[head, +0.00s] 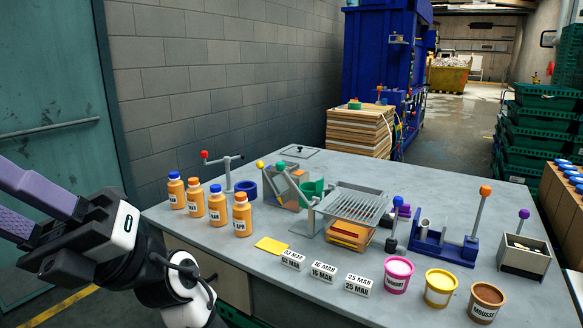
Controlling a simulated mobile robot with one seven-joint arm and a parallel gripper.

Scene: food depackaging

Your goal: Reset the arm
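My gripper (12,195) is at the left edge of the head view, off the table's left side and clear of it. Its two purple fingers point left, with a gap between them and nothing visible in it. The very tips run to the frame edge. My arm comes up from the bottom left, in front of the teal door. The gripper touches nothing on the table.
The grey table (210,250) holds several orange bottles (242,215), date blocks (323,272), tubs (440,288), a wire rack (357,204), a blue lever fixture (445,243) and a grey bin (524,257). A yellow card (271,245) lies flat. Green crates (540,145) stand right.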

